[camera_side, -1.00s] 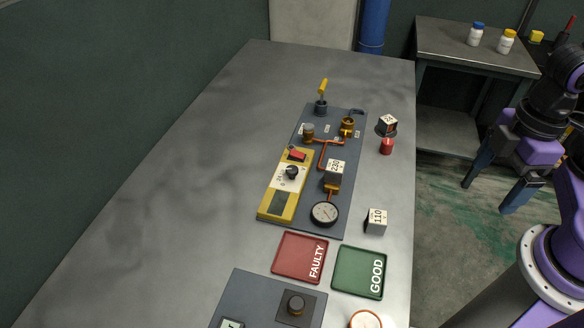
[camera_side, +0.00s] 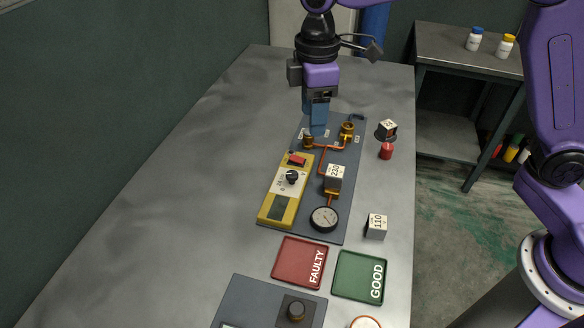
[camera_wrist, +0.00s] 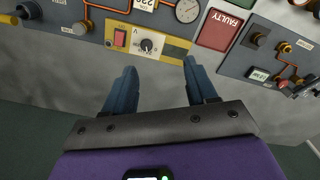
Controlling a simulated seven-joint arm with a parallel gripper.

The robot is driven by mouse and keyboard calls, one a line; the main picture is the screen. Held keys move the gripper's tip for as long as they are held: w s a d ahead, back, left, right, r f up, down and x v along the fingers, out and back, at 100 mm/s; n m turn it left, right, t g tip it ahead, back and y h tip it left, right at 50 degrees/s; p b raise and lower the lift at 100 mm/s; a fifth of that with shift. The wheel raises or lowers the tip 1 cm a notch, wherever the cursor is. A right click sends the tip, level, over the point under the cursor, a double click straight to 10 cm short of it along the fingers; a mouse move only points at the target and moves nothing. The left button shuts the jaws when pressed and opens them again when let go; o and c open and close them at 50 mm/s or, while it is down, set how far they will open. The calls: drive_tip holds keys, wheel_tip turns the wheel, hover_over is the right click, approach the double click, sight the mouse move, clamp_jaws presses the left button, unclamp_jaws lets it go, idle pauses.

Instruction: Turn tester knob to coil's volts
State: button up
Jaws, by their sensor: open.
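The yellow tester (camera_side: 278,206) lies on the grey panel, with a black knob (camera_side: 292,177) on its white dial and a red switch (camera_side: 297,159) above. In the wrist view the knob (camera_wrist: 147,46) shows beyond my fingertips; the dial numbers are too small to read surely. The coil (camera_side: 335,174) on the copper piping is a block marked 230. My gripper (camera_side: 318,132) points down over the panel's far end in the side view, apart from the knob. In the wrist view my gripper (camera_wrist: 160,66) is open, with nothing between its blue fingers.
Blocks marked 110 (camera_side: 376,226) and apparently 24 (camera_side: 387,130) stand right of the panel. A gauge (camera_side: 324,219) is beside the tester. Red FAULTY (camera_side: 300,262) and green GOOD (camera_side: 360,276) trays lie nearer. The table's left side is clear.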

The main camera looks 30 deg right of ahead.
hover_over(292, 174)
drive_tip(key=f, duration=0.1)
wheel_tip(292, 174, down, 17)
drive_tip(key=shift+f, duration=0.15)
idle(0.4)
drive_tip(key=c, duration=1.1)
